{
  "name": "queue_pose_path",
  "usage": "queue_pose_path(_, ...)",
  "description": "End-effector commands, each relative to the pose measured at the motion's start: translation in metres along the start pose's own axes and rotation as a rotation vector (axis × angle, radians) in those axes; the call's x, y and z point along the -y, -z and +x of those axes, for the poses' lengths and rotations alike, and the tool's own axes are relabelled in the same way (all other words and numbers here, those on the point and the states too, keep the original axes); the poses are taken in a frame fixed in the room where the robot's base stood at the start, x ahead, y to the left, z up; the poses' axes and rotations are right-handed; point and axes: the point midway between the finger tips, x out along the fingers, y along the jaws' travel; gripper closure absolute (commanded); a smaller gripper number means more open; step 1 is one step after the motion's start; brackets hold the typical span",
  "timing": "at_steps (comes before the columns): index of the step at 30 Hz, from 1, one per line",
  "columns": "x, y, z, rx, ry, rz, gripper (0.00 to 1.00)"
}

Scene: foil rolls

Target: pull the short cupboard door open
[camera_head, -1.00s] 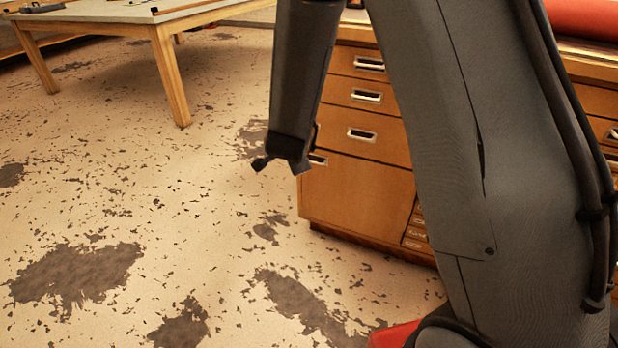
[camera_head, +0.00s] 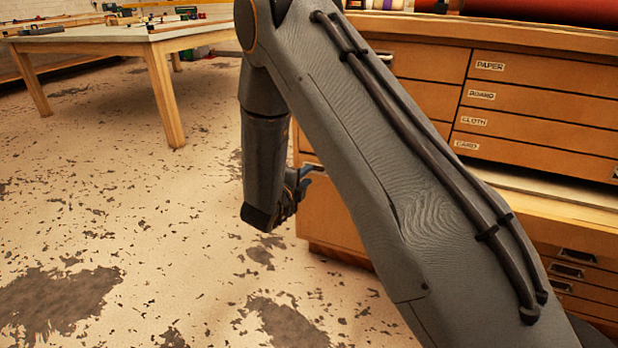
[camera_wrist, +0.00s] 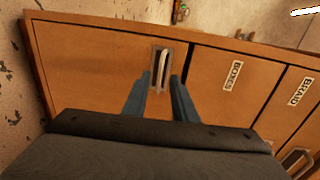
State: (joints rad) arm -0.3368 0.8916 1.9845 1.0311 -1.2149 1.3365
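The short cupboard door (camera_head: 328,215) is the plain wooden panel low on the cabinet's left end, partly hidden behind my arm in the head view. In the wrist view the door (camera_wrist: 90,62) fills the left and middle. In the head view my gripper (camera_head: 298,183) is at the cabinet's left front.
Labelled drawers (camera_head: 540,110) fill the cabinet to the right, and more labelled fronts (camera_wrist: 235,82) adjoin the door in the wrist view. A wooden table (camera_head: 110,45) stands at the back left. The worn floor (camera_head: 150,230) left of the cabinet is clear.

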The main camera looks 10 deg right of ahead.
Motion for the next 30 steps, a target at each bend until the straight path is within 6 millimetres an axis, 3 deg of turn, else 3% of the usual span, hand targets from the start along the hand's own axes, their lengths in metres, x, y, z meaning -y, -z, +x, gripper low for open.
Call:
queue_pose_path(6, -0.001, 0.000, 0.026, 0.000, 0.000, 0.000, 0.75)
queue_pose_path(17, 0.000, 0.000, 0.032, 0.000, -0.001, -0.002, 0.75)
queue_pose_path(22, 0.000, 0.000, 0.032, 0.001, -0.001, -0.001, 1.00)
queue_pose_path(30, 0.000, 0.000, 0.032, 0.001, -0.001, -0.002, 1.00)
